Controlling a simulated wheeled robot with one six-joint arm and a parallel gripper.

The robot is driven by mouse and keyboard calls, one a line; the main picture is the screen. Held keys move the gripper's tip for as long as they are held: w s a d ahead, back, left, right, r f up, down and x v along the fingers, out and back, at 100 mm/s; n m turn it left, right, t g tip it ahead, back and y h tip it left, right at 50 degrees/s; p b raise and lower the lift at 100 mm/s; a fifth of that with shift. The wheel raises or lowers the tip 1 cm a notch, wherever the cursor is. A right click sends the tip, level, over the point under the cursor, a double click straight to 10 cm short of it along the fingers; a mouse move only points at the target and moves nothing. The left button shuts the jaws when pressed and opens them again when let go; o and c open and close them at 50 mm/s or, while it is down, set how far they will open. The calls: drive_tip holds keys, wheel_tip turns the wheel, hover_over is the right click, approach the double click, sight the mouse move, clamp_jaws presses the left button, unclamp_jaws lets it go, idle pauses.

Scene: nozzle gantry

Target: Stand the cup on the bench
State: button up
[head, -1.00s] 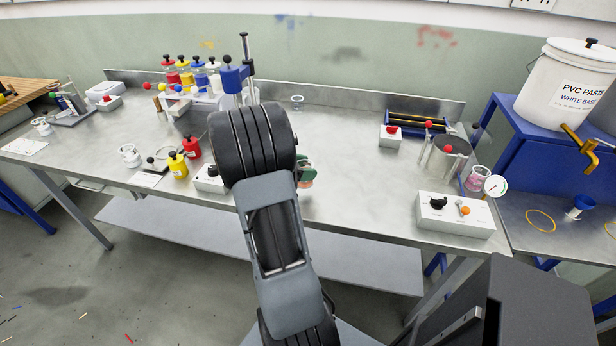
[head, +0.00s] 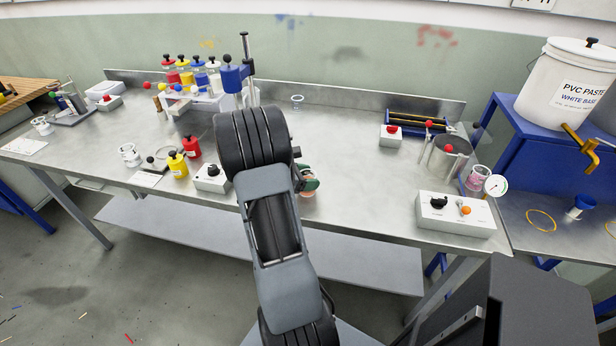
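My arm reaches over the bench (head: 350,190), and its thick black joint hides most of what is at its end. A small dark green and pinkish shape (head: 309,181) shows just right of the arm near the bench's front edge. I cannot tell whether it is part of my gripper or a thing held in it. Several small cups are in view: a clear one (head: 297,102) at the back of the bench, a whitish one (head: 130,155) at the left, and a pink-tinted one (head: 477,178) at the right. Which one the task means is not clear.
A white box with knobs (head: 455,214) and a steel pot (head: 446,158) stand at the right. Yellow (head: 178,166) and red (head: 192,147) bottles and a knobbed box (head: 212,178) stand left of the arm. The bench between arm and right-hand box is clear.

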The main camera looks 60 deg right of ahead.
drive_tip(key=o, duration=0.4)
drive_tip(key=shift+c, duration=0.2)
drive_tip(key=shift+r, duration=0.3)
drive_tip(key=v, duration=1.1)
drive_tip(key=s+a+r+m+t+y, duration=0.1)
drive_tip(key=a+m+t+y, duration=0.4)
drive_tip(key=a, duration=1)
drive_tip(key=s+a+r+m+t+y, duration=0.1)
drive_tip(key=a+r+m+t+y, duration=0.2)
drive_tip(key=a, duration=1.2)
drive_tip(key=m+t+y, duration=0.2)
drive_tip(key=t+y, duration=0.1)
drive_tip(key=shift+s+a+m, duration=0.35)
drive_tip(key=shift+s+m, duration=0.05)
drive_tip(key=shift+r, duration=0.1)
